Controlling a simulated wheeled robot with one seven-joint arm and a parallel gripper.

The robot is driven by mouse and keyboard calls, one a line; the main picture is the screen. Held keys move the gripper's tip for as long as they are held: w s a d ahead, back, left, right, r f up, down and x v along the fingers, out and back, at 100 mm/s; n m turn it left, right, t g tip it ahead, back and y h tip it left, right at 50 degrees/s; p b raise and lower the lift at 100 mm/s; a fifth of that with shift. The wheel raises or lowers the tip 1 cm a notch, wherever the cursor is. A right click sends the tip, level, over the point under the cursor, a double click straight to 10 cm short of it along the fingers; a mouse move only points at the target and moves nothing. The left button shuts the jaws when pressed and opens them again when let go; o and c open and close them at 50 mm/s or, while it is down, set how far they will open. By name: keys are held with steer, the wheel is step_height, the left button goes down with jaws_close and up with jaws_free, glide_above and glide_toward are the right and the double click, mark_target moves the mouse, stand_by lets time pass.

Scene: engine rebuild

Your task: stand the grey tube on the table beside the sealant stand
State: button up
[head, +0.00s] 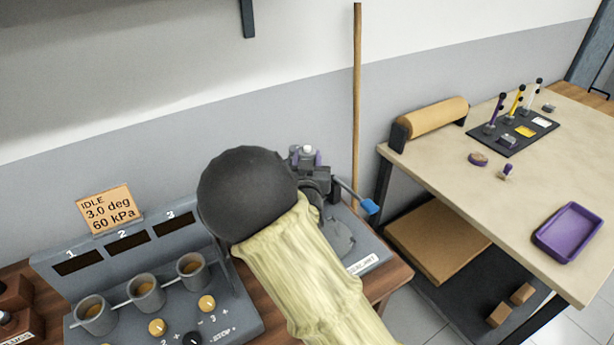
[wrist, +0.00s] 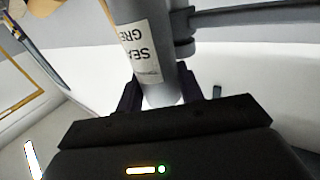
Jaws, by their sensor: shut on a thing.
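The grey tube (wrist: 135,35) shows large in the wrist view, with a white label partly reading "SEA" and "GRE" and a white end close to my palm. My gripper (wrist: 160,95) is shut on it, with a dark finger on either side. In the head view my gripper (head: 306,160) is mostly hidden behind my arm, over the sealant stand (head: 343,243). The stand is grey, with a partly hidden label on its front edge. A grey bar and collar (wrist: 186,48) lie right beside the tube in the wrist view; I cannot tell whether they touch it.
A grey console (head: 225,318) with three cups and yellow knobs stands left of the stand on the brown table (head: 397,275). A blue-tipped lever (head: 369,206) sticks out at the stand's right. A wooden pole (head: 357,100) stands behind. A beige workbench (head: 450,190) is at right.

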step_height(320, 180, up, 9)
stand_by(0.8)
step_height(320, 180, up, 10)
steer(key=p, duration=0.9)
steer(key=shift+p, duration=0.35)
